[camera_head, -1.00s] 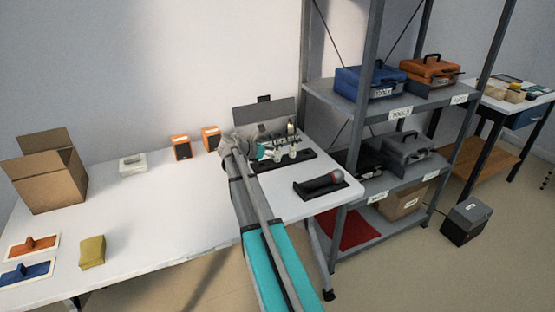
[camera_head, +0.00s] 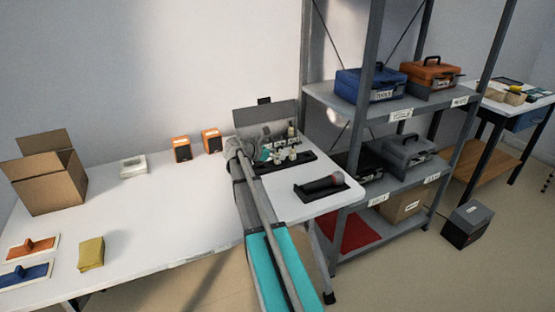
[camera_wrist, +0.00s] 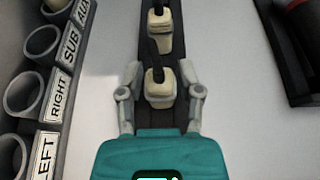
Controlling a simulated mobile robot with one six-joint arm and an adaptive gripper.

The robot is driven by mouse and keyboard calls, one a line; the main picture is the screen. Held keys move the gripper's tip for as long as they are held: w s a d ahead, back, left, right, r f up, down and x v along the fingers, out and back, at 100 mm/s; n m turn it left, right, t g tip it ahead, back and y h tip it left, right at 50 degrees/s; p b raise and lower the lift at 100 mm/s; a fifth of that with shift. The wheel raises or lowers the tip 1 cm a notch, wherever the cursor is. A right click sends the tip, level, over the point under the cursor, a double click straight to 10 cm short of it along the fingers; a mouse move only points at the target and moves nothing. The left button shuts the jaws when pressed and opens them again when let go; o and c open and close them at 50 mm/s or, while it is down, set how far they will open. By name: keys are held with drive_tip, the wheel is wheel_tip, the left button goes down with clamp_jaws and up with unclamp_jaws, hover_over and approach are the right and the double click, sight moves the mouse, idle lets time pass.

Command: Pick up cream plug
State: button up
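A cream plug (camera_wrist: 160,88) with a black cable stands in a dark strip holder (camera_wrist: 180,40) in the wrist view. A second cream plug (camera_wrist: 158,20) stands further up the same strip. My gripper (camera_wrist: 160,72) is open, with one finger on each side of the nearer plug and visible gaps between. I cannot tell how high the fingers are over the strip. In the head view, my gripper (camera_head: 266,152) is beside small pale plugs (camera_head: 292,154) on the table, and my arm partly hides this area.
A panel with round sockets labelled LEFT, RIGHT and SUB (camera_wrist: 57,95) stands close on the left in the wrist view. A microphone (camera_head: 337,178) lies in a black tray (camera_head: 312,190) to the right. Orange speakers (camera_head: 182,149) stand behind. The white table's middle (camera_head: 165,210) is clear.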

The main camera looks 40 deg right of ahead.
clamp_jaws()
drive_tip(key=shift+r, duration=0.1)
wheel_tip(320, 180, up, 3)
drive_tip(key=p, duration=0.3)
drive_tip(key=s+d+r+p, duration=0.4)
drive_tip(key=s+r+p, duration=0.5)
drive_tip(key=s, duration=0.4)
drive_tip(key=shift+s+r+p, duration=0.2)
drive_tip(key=shift+r+p, duration=0.2)
drive_tip(key=shift+p, duration=0.1)
drive_tip(key=shift+d, duration=0.1)
